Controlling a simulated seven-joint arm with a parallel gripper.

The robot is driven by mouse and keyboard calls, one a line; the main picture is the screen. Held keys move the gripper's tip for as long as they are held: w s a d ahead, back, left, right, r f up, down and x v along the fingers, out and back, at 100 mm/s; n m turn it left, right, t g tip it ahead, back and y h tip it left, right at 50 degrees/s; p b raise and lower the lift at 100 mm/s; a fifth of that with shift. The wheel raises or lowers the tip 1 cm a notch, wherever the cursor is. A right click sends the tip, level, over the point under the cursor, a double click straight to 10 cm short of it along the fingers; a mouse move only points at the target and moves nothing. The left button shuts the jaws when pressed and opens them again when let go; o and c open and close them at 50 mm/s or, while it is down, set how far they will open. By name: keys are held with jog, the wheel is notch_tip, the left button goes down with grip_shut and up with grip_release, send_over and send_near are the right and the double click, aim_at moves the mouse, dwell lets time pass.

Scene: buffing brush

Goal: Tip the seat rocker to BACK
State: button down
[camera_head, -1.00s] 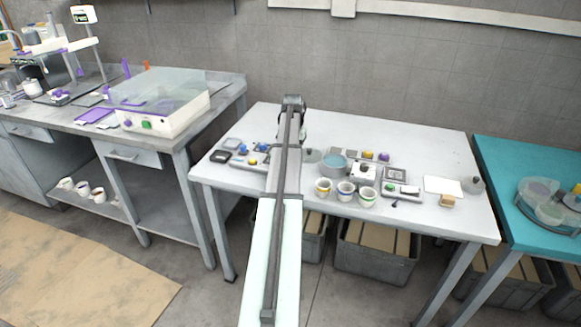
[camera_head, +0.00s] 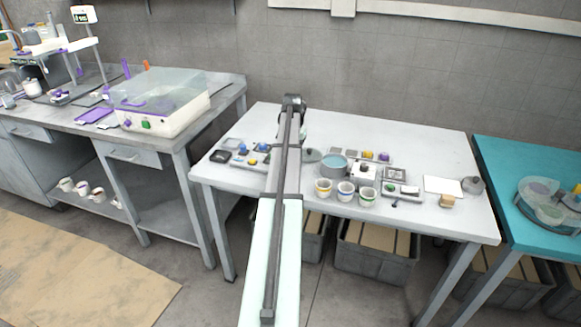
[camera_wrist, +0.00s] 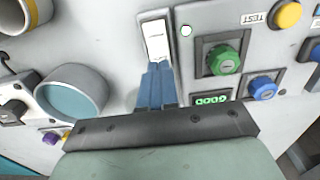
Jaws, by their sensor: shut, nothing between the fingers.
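A white rocker (camera_wrist: 157,42) in a dark frame sits on a light grey panel, in the upper middle of the wrist view. Its marking is too small to read, and I cannot tell which way it is tipped. My gripper (camera_wrist: 156,68) is shut and empty, its blue fingers together. The fingertips are right at the near end of the rocker and hide that end; I cannot tell whether they touch it. In the head view, my arm hides the gripper and the rocker.
Right of the rocker are a green knob (camera_wrist: 224,60), a blue knob (camera_wrist: 262,88), a lit green display (camera_wrist: 211,99) and a yellow button (camera_wrist: 287,15). To the left is a round teal-floored bowl (camera_wrist: 72,94). Several cups stand at the front of the white table (camera_head: 432,215).

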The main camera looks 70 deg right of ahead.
jog(key=shift+f, duration=1.05)
dwell(0.8)
jog(key=shift+r, duration=3.55)
